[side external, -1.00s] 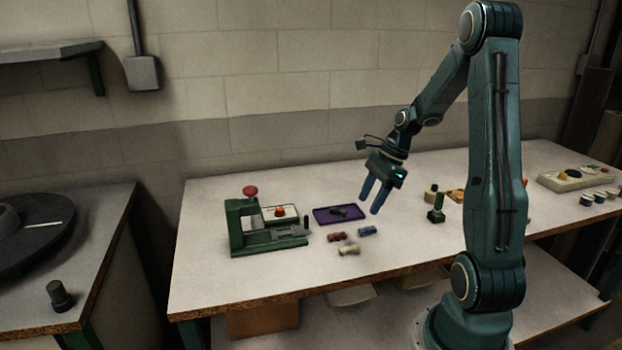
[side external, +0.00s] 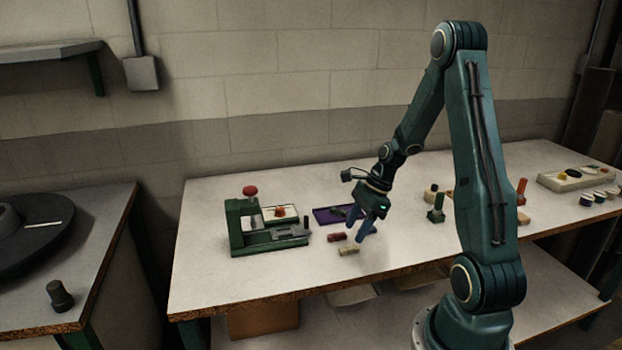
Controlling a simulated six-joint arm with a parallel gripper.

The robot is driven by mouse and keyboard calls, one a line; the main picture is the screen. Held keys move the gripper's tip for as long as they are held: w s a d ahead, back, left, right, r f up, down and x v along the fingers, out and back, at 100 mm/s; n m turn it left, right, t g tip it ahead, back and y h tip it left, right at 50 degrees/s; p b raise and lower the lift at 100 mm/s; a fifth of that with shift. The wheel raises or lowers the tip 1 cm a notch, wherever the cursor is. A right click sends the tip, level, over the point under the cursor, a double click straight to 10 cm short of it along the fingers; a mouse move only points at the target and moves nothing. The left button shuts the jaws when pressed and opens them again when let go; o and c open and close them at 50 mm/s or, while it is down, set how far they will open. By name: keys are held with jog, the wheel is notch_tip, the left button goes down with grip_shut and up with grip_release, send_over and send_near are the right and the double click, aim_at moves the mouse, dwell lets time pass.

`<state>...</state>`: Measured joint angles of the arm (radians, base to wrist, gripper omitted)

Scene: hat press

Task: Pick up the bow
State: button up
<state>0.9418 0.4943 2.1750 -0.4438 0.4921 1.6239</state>
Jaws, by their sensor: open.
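Small bow-like pieces lie on the white table: a dark red one (side external: 337,237) and a beige one (side external: 348,250). A blue one beside them is now hidden behind or blended with my blue fingers. My gripper (side external: 357,236) is open, low over the table, its fingers pointing down and left. Its fingertips are just right of the red piece and above the beige one in the picture. I cannot tell whether the fingers surround the blue piece or touch anything.
A green press (side external: 268,236) with a red knob stands to the left. A purple tray (side external: 327,216) holding a dark item lies behind the pieces, partly covered by my gripper. A small green stand (side external: 437,208) is to the right. The table's front is clear.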

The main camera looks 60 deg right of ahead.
aim_at(348, 248)
jog(key=shift+a+f, duration=0.1)
jog(key=shift+f, duration=0.05)
jog(key=shift+s+x, duration=0.2)
jog(key=shift+x, duration=2.35)
jog(key=c, duration=1.1)
